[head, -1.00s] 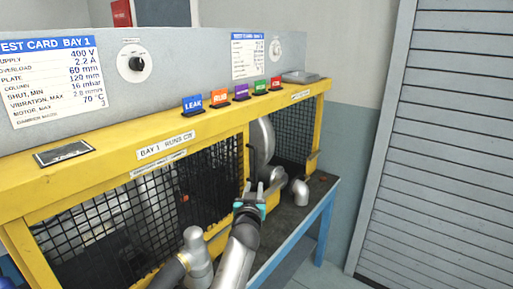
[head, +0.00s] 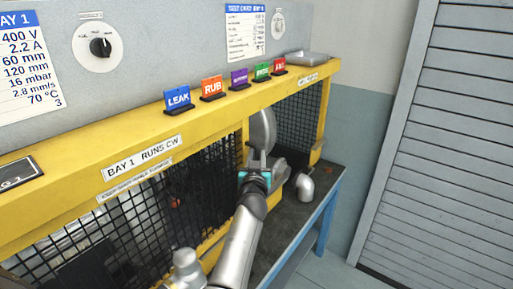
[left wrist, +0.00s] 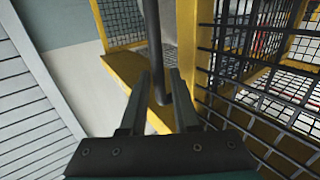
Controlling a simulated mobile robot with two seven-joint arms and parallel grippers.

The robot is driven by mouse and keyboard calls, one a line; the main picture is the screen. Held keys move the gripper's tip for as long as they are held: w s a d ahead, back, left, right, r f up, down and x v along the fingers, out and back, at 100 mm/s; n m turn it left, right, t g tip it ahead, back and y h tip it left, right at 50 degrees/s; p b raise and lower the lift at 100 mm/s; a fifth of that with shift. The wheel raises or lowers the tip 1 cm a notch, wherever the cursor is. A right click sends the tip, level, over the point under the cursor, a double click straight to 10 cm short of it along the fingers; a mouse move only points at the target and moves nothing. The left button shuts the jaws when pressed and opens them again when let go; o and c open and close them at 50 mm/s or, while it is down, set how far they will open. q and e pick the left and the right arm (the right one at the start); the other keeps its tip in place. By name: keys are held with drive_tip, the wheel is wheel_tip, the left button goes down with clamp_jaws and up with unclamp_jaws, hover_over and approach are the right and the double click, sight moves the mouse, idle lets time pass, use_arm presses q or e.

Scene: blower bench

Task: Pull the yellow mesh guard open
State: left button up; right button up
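The yellow mesh guard (head: 165,205) runs along the bench front, with black mesh in a yellow frame. In the left wrist view its yellow frame post (left wrist: 187,45) and mesh stand to the right. A dark upright bar (left wrist: 153,35), which looks like the guard's handle, runs down between my left gripper's fingers. My left gripper (head: 259,163) is at the guard's right end; in the left wrist view the gripper (left wrist: 159,78) is open, with gaps showing beside the bar. I cannot tell whether a finger touches it. My right gripper is not in view.
Past the guard's end, a silver rounded part (head: 262,130) stands in an opening before another mesh panel (head: 296,128). A silver elbow pipe (head: 304,188) sits on the dark bench top. Coloured signs (head: 178,98) line the yellow ledge. Open floor lies right of the bench.

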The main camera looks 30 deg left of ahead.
use_arm(q)
drive_tip(key=shift+w+a, duration=0.15)
drive_tip(key=shift+w, duration=0.2)
drive_tip(key=shift+s, duration=0.1)
clamp_jaws()
drive_tip(key=shift+r, duration=0.1)
idle(1.1)
